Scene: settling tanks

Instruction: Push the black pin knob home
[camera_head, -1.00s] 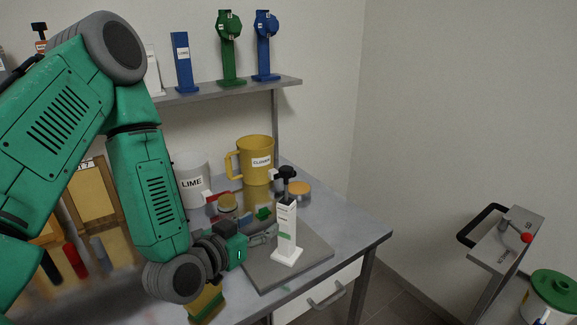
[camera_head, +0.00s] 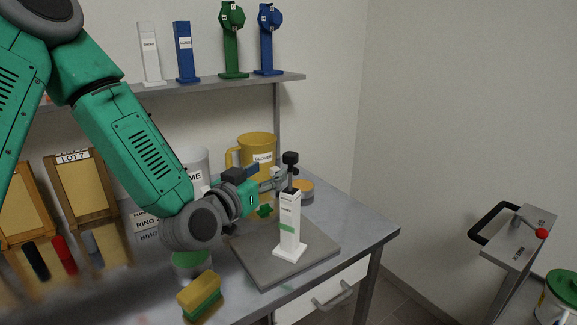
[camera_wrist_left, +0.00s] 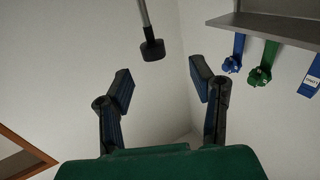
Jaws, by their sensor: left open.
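The black pin knob (camera_head: 290,157) stands at the top of a thin stem above the white post (camera_head: 288,225), whose foot rests on a grey plate (camera_head: 262,268). My left gripper (camera_head: 274,180) comes in from the left near the stem, just above the post's top. In the left wrist view the knob (camera_wrist_left: 152,50) hangs from the top edge on a pale rod, beyond the fingertips and between their directions. The left gripper (camera_wrist_left: 162,74) is open there and holds nothing. Whether a finger touches the stem cannot be told. My right gripper is not in view.
A yellow mug (camera_head: 257,147) and an orange-topped tin (camera_head: 302,190) stand behind the post. A yellow-green sponge (camera_head: 199,295) lies at the front. The shelf (camera_head: 215,85) holds several stands. The bench is clear right of the plate.

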